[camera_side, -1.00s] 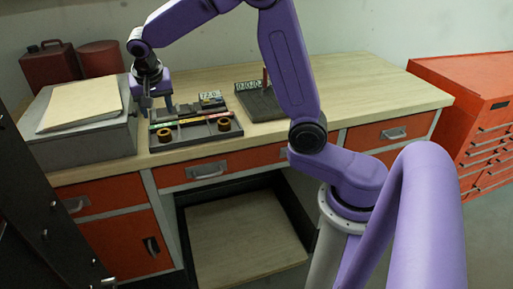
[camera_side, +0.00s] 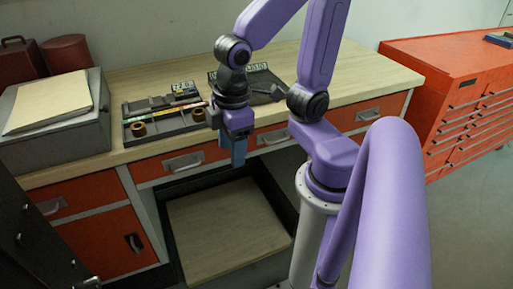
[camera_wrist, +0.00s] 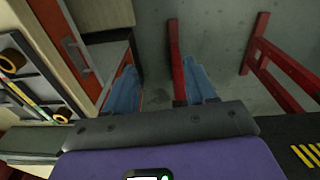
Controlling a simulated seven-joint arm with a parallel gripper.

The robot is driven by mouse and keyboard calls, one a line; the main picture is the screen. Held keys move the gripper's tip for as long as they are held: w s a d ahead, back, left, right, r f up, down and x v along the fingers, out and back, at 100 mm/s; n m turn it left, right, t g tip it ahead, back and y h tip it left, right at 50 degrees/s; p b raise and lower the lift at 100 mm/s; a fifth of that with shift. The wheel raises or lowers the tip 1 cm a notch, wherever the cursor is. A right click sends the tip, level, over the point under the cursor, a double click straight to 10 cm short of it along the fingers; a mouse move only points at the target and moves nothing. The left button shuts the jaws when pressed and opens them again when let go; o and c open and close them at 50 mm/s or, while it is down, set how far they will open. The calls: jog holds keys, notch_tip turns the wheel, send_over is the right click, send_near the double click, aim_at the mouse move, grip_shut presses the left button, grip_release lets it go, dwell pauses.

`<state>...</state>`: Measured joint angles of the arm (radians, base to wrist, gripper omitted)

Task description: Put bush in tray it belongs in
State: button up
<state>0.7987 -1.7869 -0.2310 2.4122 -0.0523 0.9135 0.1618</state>
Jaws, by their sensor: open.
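Two brown ring-shaped parts, which look like bushes, sit in a dark compartmented tray (camera_side: 170,127) on the bench. The left ring (camera_side: 138,129) and the right ring (camera_side: 198,115) lie in its front part. Both rings also show at the left of the wrist view, one higher (camera_wrist: 12,60) and one lower (camera_wrist: 62,114). A second dark tray (camera_side: 262,77) lies behind and to the right, with a grey part (camera_side: 277,91) at its right end. My gripper (camera_side: 238,160) points down in front of the bench edge. In the wrist view its fingers (camera_wrist: 162,88) are apart and empty.
Small number displays (camera_side: 184,87) stand behind the trays. A grey box (camera_side: 55,128) with papers is at the left. The right of the bench top (camera_side: 350,75) is clear. A red tool cabinet (camera_side: 465,85) stands at the right.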

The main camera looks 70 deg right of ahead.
jog(key=s+n, duration=0.1)
jog(key=s+d+n, duration=0.1)
jog(key=s, duration=0.1)
jog(key=s+f, duration=0.1)
jog(key=s, duration=0.1)
jog(key=shift+d+n+g, duration=0.3)
jog(key=shift+d+n, duration=0.05)
jog(key=shift+n, duration=0.05)
jog(key=shift+r, duration=0.1)
dwell(0.7)
